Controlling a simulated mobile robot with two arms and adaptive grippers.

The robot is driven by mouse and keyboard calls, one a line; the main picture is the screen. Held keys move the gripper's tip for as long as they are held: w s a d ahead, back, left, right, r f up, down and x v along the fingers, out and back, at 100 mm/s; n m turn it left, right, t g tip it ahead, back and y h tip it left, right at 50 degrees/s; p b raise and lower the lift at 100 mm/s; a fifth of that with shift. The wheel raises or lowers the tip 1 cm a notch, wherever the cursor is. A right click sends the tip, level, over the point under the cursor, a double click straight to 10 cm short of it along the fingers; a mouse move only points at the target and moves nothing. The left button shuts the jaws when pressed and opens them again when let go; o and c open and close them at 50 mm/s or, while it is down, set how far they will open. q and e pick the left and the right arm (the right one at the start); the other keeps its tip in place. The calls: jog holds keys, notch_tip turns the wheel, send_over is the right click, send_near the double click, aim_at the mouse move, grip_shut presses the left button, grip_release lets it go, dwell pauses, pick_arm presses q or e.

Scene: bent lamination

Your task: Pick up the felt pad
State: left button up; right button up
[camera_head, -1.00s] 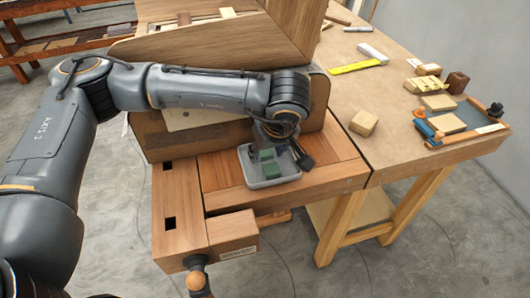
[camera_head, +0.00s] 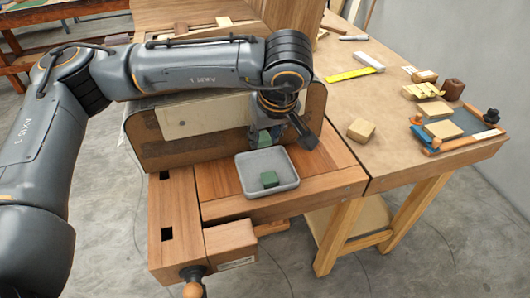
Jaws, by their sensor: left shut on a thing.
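My left gripper (camera_head: 264,138) is above and behind the grey tray (camera_head: 291,173), in front of the curved wooden piece. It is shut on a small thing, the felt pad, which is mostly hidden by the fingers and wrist. My right gripper is not in view.
The tray stands on the wooden bench (camera_head: 220,178). A large bent wooden piece (camera_head: 316,103) rises close behind the gripper. To the right are a wood block (camera_head: 361,130), a yellow ruler (camera_head: 350,74) and a blue tray with blocks (camera_head: 467,120).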

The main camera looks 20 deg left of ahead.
pick_arm(q)
notch_tip(320, 180, up, 21)
jog(key=shift+p, duration=0.3)
jog(key=shift+f, duration=0.1)
